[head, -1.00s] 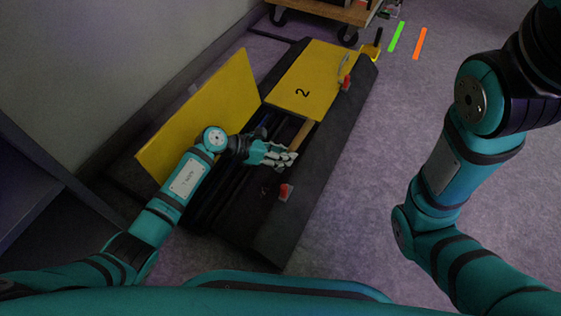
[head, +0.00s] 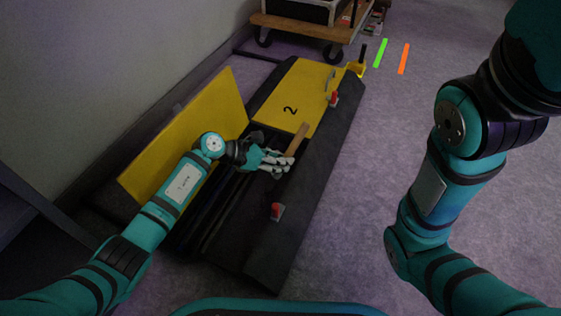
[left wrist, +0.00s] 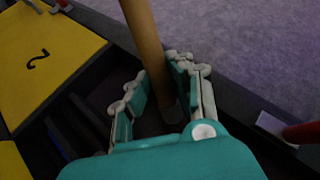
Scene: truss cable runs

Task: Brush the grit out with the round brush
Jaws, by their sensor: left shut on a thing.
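My left gripper (head: 280,162) is shut on the wooden handle of the round brush (head: 297,139), over the right side of the open cable channel (head: 222,203). In the left wrist view the brush handle (left wrist: 147,40) stands between the fingers of my left gripper (left wrist: 165,95). The handle rises out of the grip, and the bristle end is hidden or too dark to make out. No grit can be told in the dark channel. My right arm comes in at the right, and its gripper is out of view.
A yellow lid (head: 190,135) stands tilted open left of the channel. A yellow lid marked 2 (head: 298,95) lies flat over the far part. Red latches (head: 277,211) sit on the dark right rim. A wheeled cart (head: 305,25) stands behind.

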